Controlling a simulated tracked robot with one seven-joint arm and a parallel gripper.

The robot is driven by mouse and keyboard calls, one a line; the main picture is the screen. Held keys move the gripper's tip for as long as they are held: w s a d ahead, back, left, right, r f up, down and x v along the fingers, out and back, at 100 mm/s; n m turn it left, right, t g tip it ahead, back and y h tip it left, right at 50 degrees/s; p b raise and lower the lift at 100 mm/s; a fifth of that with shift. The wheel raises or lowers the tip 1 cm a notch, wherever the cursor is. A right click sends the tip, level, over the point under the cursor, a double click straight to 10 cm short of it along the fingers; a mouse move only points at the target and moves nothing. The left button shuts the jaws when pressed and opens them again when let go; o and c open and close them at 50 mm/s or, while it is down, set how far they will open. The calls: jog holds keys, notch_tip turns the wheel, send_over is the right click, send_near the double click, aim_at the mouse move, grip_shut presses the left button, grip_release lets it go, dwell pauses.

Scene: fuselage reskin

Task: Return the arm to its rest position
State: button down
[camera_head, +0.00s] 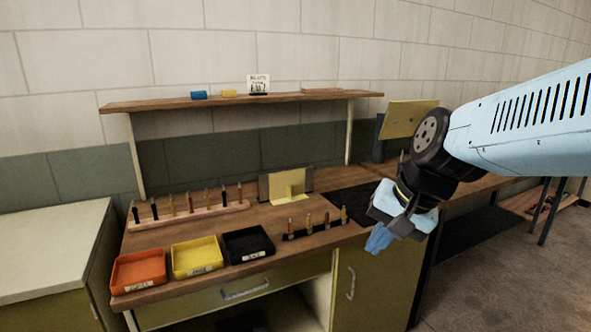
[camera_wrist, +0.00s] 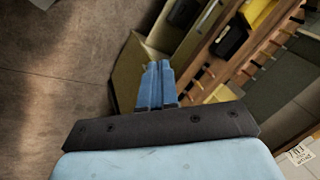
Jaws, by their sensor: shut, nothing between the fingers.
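My light blue arm (camera_head: 530,118) reaches in from the right in the head view. My gripper (camera_head: 378,240) has blue fingers and hangs tilted down in front of the right part of the workbench (camera_head: 300,245), apart from it. In the wrist view my gripper (camera_wrist: 157,68) shows its blue fingers side by side, shut, with nothing held. Beyond the fingertips the wrist view shows the olive cabinet (camera_wrist: 140,70) and the floor (camera_wrist: 60,80).
Orange (camera_head: 138,270), yellow (camera_head: 196,257) and black (camera_head: 247,244) trays line the bench's front left. A tool rack (camera_head: 188,216) and a smaller dark rack (camera_head: 315,232) stand on it. A shelf (camera_head: 240,99) is above. A pale cabinet (camera_head: 50,245) is left. Floor (camera_head: 490,290) at right is open.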

jog(key=s+d+r+n+t+h, duration=0.2)
jog(key=d+r+n+h, duration=0.1)
jog(key=d, duration=0.6)
jog(key=shift+s+d+r+n+h, duration=0.3)
jog(key=shift+s+r+n, duration=0.1)
jog(key=shift+r, duration=0.15)
dwell(1.7)
